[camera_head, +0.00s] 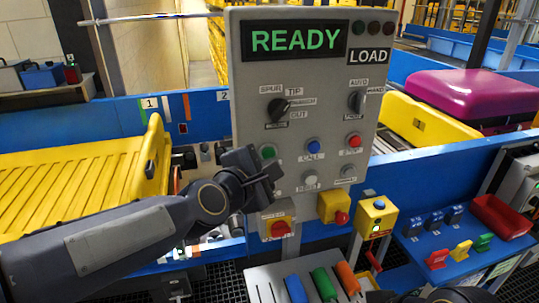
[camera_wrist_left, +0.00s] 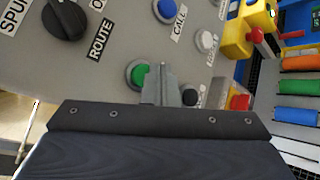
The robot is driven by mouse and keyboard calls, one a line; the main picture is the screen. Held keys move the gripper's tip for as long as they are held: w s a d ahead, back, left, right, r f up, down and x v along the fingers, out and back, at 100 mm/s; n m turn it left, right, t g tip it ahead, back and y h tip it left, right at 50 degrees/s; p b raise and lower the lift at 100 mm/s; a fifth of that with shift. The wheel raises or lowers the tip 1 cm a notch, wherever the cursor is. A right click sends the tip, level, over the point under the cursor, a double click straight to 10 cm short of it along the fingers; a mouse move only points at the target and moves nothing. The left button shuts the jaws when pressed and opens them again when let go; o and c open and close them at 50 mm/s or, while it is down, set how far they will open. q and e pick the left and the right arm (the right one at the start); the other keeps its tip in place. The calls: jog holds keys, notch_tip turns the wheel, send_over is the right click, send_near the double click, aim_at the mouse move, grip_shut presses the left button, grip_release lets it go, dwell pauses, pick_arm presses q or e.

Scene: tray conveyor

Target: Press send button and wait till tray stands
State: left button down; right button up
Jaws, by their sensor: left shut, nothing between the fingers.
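The green button (camera_head: 267,151) is on the grey control panel (camera_head: 330,130), left of the blue CALL button (camera_head: 313,145); its label is hidden by my gripper. My left gripper (camera_head: 272,171) is shut and empty, just below the green button. In the left wrist view the closed fingertips (camera_wrist_left: 163,80) overlap the right edge of the green button (camera_wrist_left: 137,73); contact cannot be told. The display (camera_head: 295,40) reads READY in green. A yellow ribbed tray (camera_head: 80,170) lies at left. Another yellow tray (camera_head: 425,125) carries a magenta suitcase (camera_head: 478,97) at right.
The panel also holds a red button (camera_head: 353,141), a white button (camera_head: 310,178) and black rotary knobs (camera_head: 278,109). A red switch (camera_head: 281,228) and a yellow box (camera_head: 376,215) sit below. A blue shelf (camera_head: 463,238) with coloured items stands at right.

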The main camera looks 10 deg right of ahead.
pick_arm(q)
jog(key=shift+w, duration=0.1)
dwell(0.5)
jog(key=shift+w, duration=0.35)
jog(key=shift+w+b, duration=0.3)
jog(key=shift+w, duration=0.25)
dwell(0.6)
jog(key=shift+s, duration=0.1)
jog(key=shift+s+p, duration=0.35)
jog(key=shift+s, duration=0.5)
